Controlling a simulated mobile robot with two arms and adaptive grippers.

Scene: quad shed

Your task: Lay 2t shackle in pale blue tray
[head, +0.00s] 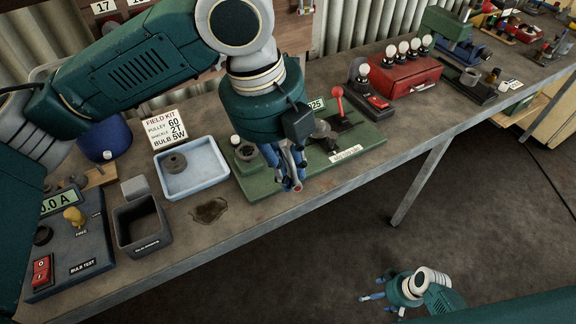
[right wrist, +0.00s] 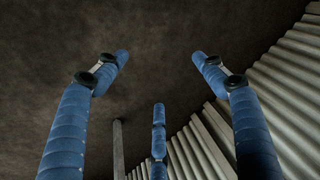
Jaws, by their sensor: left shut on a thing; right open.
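The pale blue tray (head: 222,178) sits on the bench, with a dark grey round pulley-like part (head: 175,162) lying in it. My left gripper (head: 291,181) is right of the tray, over the front of the green test base (head: 252,182). Its blue fingers are shut on a small grey metal piece (head: 299,168), which looks like the shackle. The fingers hide much of it, and I cannot read its size mark. My right gripper (head: 376,290) is open and empty, low over the floor. Its spread blue fingers also show in the right wrist view (right wrist: 158,100).
A card (head: 166,131) behind the tray reads pulley 60, shackle 2T, bulb 5W. A dark open bin (head: 141,228) and bulb tester (head: 75,245) stand left. A red lever (head: 338,100) rises behind the left gripper. A dark stain marks the bench before the tray.

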